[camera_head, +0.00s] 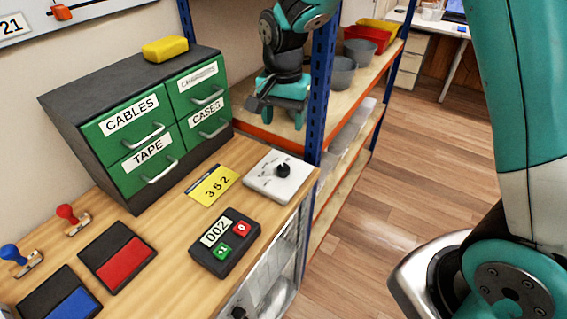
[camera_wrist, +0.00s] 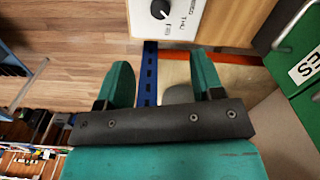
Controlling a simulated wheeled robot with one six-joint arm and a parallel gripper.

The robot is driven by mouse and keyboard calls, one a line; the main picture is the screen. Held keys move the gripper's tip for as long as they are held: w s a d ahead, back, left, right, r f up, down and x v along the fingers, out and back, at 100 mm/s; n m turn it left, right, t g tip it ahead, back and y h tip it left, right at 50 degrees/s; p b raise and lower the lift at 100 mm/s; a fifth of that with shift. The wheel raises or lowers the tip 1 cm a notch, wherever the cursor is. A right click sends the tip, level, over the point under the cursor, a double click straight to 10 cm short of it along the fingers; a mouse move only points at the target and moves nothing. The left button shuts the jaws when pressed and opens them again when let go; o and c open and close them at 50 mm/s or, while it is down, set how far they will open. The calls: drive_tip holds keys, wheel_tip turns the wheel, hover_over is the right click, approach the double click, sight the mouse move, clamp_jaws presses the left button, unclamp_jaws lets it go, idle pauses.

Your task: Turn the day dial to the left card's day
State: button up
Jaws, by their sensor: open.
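The day dial is a black knob (camera_head: 283,170) on a white box (camera_head: 262,186) at the right end of the wooden bench. The knob (camera_wrist: 160,9) also shows at the top edge in the wrist view, with small day letters beside it. I cannot tell which day it points to. My gripper (camera_head: 280,108) is open and empty, beyond the dial and over the shelf side. In the wrist view its two teal fingers (camera_wrist: 163,75) are apart, and the dial lies past their tips. I cannot make out a day card in either view.
A green drawer cabinet (camera_head: 95,100) stands behind. Red (camera_head: 122,262) and blue (camera_head: 72,304) ink pads lie left. A blue post (camera_head: 321,85) stands right beside the dial box.

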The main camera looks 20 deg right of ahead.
sight(283, 167)
wheel_tip(283, 167, down, 14)
drive_tip(key=p, duration=0.2)
drive_tip(key=shift+p, duration=0.3)
drive_tip(key=shift+c, duration=0.2)
drive_tip(key=c, duration=0.9)
